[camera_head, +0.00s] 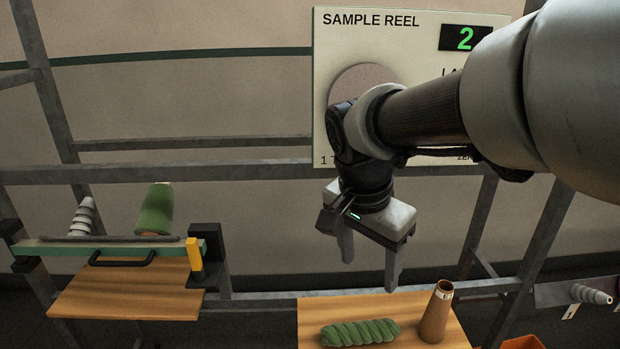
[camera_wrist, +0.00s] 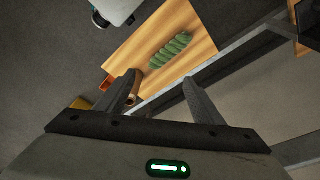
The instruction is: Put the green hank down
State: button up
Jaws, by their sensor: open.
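The green hank (camera_head: 360,332) is a twisted bundle lying on a wooden board (camera_head: 315,308) at the bottom centre of the head view. It also shows in the wrist view (camera_wrist: 170,54), flat on the board and clear of the fingers. My gripper (camera_head: 370,270) is open and empty, pointing down above the board's back edge. In the wrist view its two fingers (camera_wrist: 162,96) are spread with nothing between them.
A brown cone (camera_head: 436,313) stands on the board right of the hank. A sample reel panel (camera_head: 420,90) showing "2" is behind my arm. At left, a green cone (camera_head: 156,210) and a grey ribbed cone (camera_head: 82,217) stand behind a rail with a black handle (camera_head: 122,260).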

jog(key=w+a+f+m+g+h+b, duration=0.1)
jog(key=w+a+f+m+b, duration=0.1)
jog(key=w+f+m, duration=0.3)
jog(key=w+a+f+m+g+h+b, duration=0.1)
jog(key=w+a+f+m+h+b, duration=0.15)
jog(key=f, duration=0.45)
jog(key=b, duration=0.2)
send_near(354, 326)
jog(key=shift+y, duration=0.45)
jog(key=d+f, duration=0.1)
jog(key=f, duration=0.1)
jog(key=d+f, duration=0.2)
jog(key=shift+d+f, duration=0.1)
jog(key=shift+d, duration=0.05)
jog(key=x, duration=0.1)
jog(key=b+x, duration=0.1)
jog(key=x, duration=0.3)
jog(key=shift+s+a+f, duration=0.1)
jog(key=shift+a+f, duration=0.05)
jog(key=shift+a, duration=0.25)
jog(key=shift+d+f, duration=0.15)
jog(key=shift+f, duration=0.25)
jog(key=shift+c, duration=0.5)
jog(key=shift+r, duration=0.1)
jog(key=c, duration=1.2)
jog(key=shift+r, duration=0.1)
